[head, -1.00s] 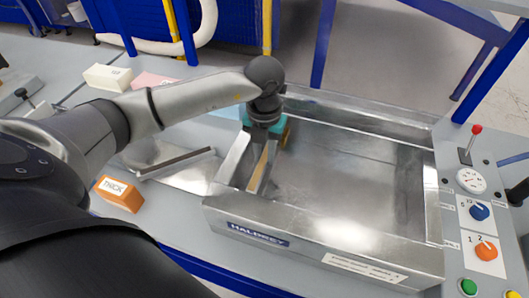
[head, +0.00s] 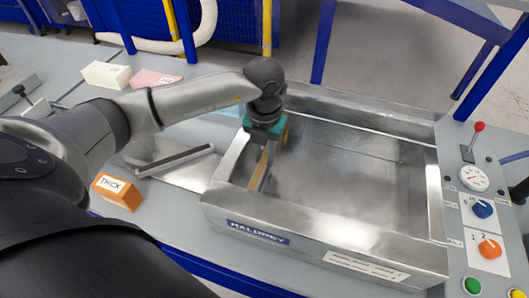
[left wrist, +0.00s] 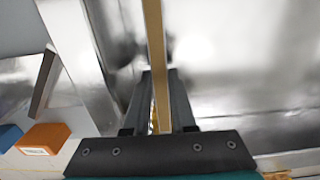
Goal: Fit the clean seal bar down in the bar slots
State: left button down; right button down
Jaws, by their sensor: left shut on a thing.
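The clean seal bar (head: 260,170) is a thin tan, brass-coloured strip. It stands on edge inside the metal box (head: 350,235), near and roughly along its left end wall. My left gripper (left wrist: 155,105) points down into the box and is shut on the bar (left wrist: 154,35), which runs away between its fingers in the left wrist view. In the head view the wrist and the teal gripper body (head: 264,126) hide the bar's far end. I cannot make out the slots or tell whether the bar is seated in them. My right gripper is not in view.
A dark bar (head: 175,161) lies on a metal plate left of the box. An orange block marked THICK (head: 117,191), a cream block (head: 106,75) and a pink block (head: 155,79) are on the table. A red-knobbed lever (head: 473,140) and control knobs stand right of the box.

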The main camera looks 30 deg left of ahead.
aim_at(264, 158)
pick_arm(q)
jog(key=shift+f+b, duration=0.7)
jog(key=shift+f, duration=0.2)
jog(key=c, duration=0.7)
grip_release()
jog(key=shift+o, duration=0.2)
jog(key=shift+r, duration=0.1)
jog(key=shift+r+p, duration=3.95)
jog(key=shift+r, duration=1.05)
jog(key=shift+s+f, duration=0.1)
